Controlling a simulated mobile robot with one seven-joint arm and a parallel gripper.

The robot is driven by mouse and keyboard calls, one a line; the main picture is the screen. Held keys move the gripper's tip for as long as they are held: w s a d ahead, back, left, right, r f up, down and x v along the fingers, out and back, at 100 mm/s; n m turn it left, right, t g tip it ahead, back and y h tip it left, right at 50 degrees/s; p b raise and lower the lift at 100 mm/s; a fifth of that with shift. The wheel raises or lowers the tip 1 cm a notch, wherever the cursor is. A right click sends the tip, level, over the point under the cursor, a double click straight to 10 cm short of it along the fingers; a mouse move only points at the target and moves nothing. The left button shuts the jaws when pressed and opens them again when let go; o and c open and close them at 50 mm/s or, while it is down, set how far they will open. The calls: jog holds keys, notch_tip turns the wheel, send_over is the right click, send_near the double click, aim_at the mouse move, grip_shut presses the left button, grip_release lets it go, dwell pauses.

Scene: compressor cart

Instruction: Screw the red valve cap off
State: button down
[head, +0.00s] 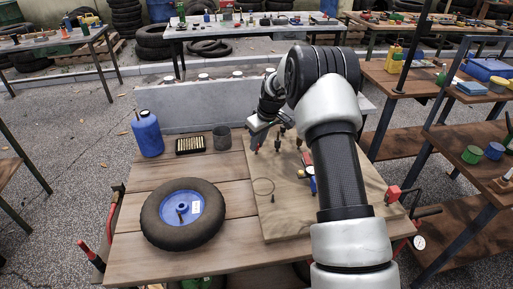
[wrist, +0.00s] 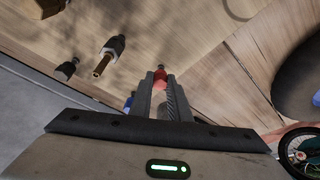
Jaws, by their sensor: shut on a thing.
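The red valve cap (wrist: 160,76) shows in the wrist view between the tips of my gripper (wrist: 164,92). A small dark part shows just beyond it, over the wooden surface. My gripper is shut on the cap, and the fingers hide part of it. I cannot tell whether the cap still sits on a thread. In the head view, my gripper (head: 257,142) is low over the back left part of the pale wooden board (head: 285,222). The cap is too small to make out clearly there.
Dark fittings with brass ends (wrist: 103,63) stand left of my fingers in the wrist view. A tyre with a blue hub (head: 183,213) lies at the bench's left. A blue bottle (head: 147,135), a black tray (head: 190,145) and a grey cup (head: 222,138) stand behind it.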

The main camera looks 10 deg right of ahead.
jog(key=shift+d+f+n+b, duration=0.15)
jog(key=shift+n+b, duration=0.2)
jog(key=shift+n, duration=0.65)
jog(key=shift+n+g+y, duration=0.3)
jog(key=shift+n+y, duration=0.1)
jog(key=shift+n, duration=0.2)
jog(key=n+g, duration=0.1)
jog(key=n, duration=0.3)
jog(key=shift+w+n+y, duration=0.15)
jog(key=shift+n+y, duration=0.15)
jog(key=shift+n, duration=0.1)
jog(key=shift+n+g, duration=0.3)
jog(key=shift+n, duration=0.5)
jog(key=shift+p, duration=0.35)
jog(key=shift+w+n+g+p, duration=0.1)
jog(key=shift+n+g+p, duration=0.25)
jog(key=shift+n, duration=1.25)
